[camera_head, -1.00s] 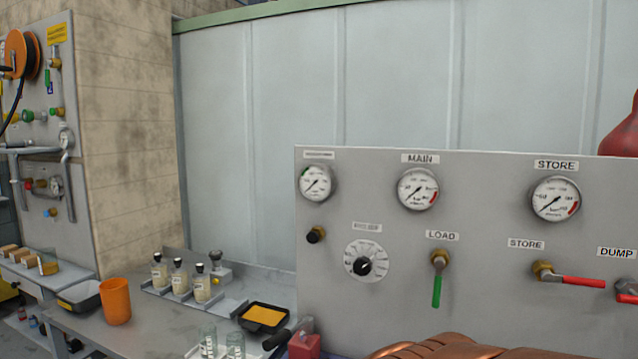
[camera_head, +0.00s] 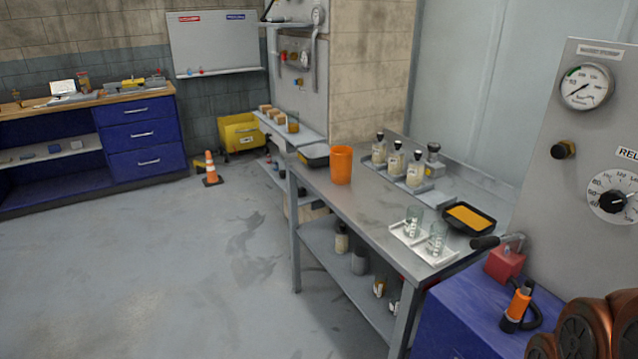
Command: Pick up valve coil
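I cannot make out a valve coil for certain in this view. An orange and black object (camera_head: 518,303) with a black loop stands on the blue cabinet (camera_head: 455,325) at the lower right. My gripper is not in view. Rounded copper-brown shapes fill the bottom right corner; I cannot tell what they are.
On the steel table are an orange cup (camera_head: 342,165), several bottles (camera_head: 396,162), a black tray with orange contents (camera_head: 468,219) and glasses on a white tray (camera_head: 408,236). A gauge panel (camera_head: 560,195) stands right. Open floor (camera_head: 180,270) lies left, with a cone (camera_head: 211,168).

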